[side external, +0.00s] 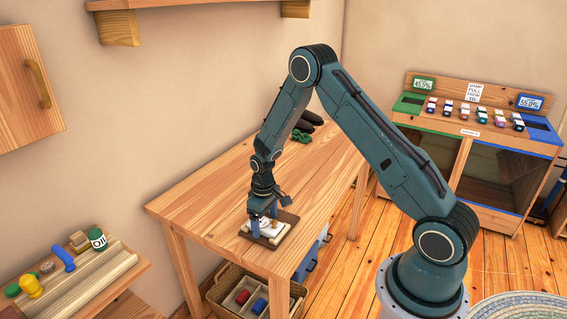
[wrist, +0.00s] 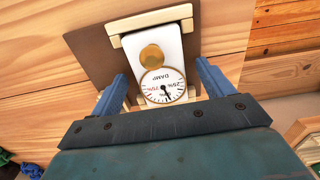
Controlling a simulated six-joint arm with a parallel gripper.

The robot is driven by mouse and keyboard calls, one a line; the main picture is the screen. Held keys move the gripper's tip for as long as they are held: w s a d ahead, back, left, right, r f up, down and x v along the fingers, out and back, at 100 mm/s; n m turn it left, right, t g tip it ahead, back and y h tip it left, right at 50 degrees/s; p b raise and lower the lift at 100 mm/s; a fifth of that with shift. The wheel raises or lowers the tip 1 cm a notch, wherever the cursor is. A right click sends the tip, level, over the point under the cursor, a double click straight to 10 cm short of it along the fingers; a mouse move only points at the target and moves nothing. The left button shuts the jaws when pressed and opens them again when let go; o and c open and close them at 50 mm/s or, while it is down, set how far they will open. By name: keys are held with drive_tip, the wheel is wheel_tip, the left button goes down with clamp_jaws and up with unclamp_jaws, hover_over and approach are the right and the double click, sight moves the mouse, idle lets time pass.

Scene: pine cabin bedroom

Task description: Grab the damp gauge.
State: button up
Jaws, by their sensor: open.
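The damp gauge (wrist: 163,86) is a white block with a round dial marked DAMP and a brass knob. It lies in a pale wooden cradle on a brown board (wrist: 96,55) on the wooden table. In the side external view the gauge (side external: 265,226) is partly hidden by my gripper (side external: 263,216). My gripper (wrist: 166,88) is open. In the wrist view one blue finger stands on each side of the gauge's dial end, with a gap on both sides. I cannot tell how far the fingertips are above the board.
Dark and green gloves (side external: 304,130) lie at the table's back. A crate (side external: 225,292) with coloured items sits below the table. A shelf (side external: 75,285) with an oil tin and tools is at the left. The tabletop (side external: 215,185) around the board is mostly clear.

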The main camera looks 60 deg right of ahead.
sight(265, 224)
drive_tip(key=c, duration=1.2)
drive_tip(key=shift+o, duration=0.2)
drive_tip(key=shift+r, duration=0.15)
wheel_tip(265, 224, up, 20)
